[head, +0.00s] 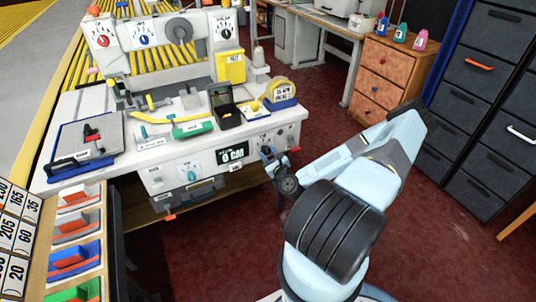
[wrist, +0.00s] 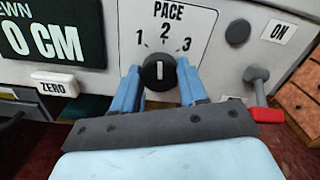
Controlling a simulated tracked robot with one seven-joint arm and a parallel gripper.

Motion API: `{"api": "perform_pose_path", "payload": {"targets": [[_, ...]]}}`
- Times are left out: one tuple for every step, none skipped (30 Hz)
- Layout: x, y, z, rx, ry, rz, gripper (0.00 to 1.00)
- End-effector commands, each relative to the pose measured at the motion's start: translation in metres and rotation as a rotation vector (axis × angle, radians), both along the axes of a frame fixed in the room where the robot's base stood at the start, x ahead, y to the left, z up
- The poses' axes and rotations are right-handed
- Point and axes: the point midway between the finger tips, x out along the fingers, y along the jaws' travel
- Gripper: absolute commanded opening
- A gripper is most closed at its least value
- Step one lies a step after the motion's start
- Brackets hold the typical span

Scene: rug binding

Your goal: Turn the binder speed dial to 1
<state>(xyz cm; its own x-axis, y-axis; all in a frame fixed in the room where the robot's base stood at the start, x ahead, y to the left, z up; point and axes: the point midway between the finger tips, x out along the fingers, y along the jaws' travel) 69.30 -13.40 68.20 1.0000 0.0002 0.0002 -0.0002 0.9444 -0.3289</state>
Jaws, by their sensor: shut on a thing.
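The dial with the black knob (wrist: 159,72) is on the white front panel under the word PACE, with the numbers 1, 2 and 3 around it. Its white mark stands about upright, toward the 2. My gripper (wrist: 160,84) is shut on the knob, with one blue finger on its left and one on its right. In the head view my gripper (head: 272,156) is at the right end of the machine's front panel, right of the 0 CM display (head: 233,155). I cannot make out the knob clearly there.
In the wrist view, a ZERO button (wrist: 55,84) is left of the dial. A wooden drawer unit (head: 385,75) stands beyond open red floor.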

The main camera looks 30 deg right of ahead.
Motion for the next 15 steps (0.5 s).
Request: {"api": "perform_pose_path", "payload": {"targets": [[-0.0003, 0.0014, -0.0002, -0.036, 0.001, 0.003, 0.12], [-0.0003, 0.0015, -0.0002, -0.061, 0.001, 0.003, 0.12], [-0.0003, 0.0016, -0.0002, -0.095, 0.001, 0.003, 0.12], [-0.0003, 0.0016, -0.0002, -0.121, 0.001, 0.003, 0.12], [-0.0003, 0.0017, -0.0003, -0.148, 0.001, 0.003, 0.12], [-0.0003, 0.0018, -0.0003, -0.183, 0.001, 0.003, 0.12], [-0.0004, 0.0018, -0.0004, -0.21, 0.001, 0.003, 0.12], [-0.0004, 0.0019, -0.0004, -0.235, 0.001, 0.003, 0.12], [-0.0005, 0.002, -0.0006, -0.269, 0.001, 0.003, 0.12], [-0.0005, 0.0021, -0.0006, -0.294, 0.001, 0.004, 0.12], [-0.0005, 0.0022, -0.0008, -0.318, 0.001, 0.004, 0.12], [-0.0006, 0.0023, -0.0009, -0.349, 0.002, 0.005, 0.12], [-0.0006, 0.0025, -0.001, -0.373, 0.002, 0.005, 0.12], [-0.0006, 0.0027, -0.0011, -0.394, 0.002, 0.006, 0.12], [-0.0006, 0.0028, -0.0012, -0.422, 0.002, 0.006, 0.12]]}}
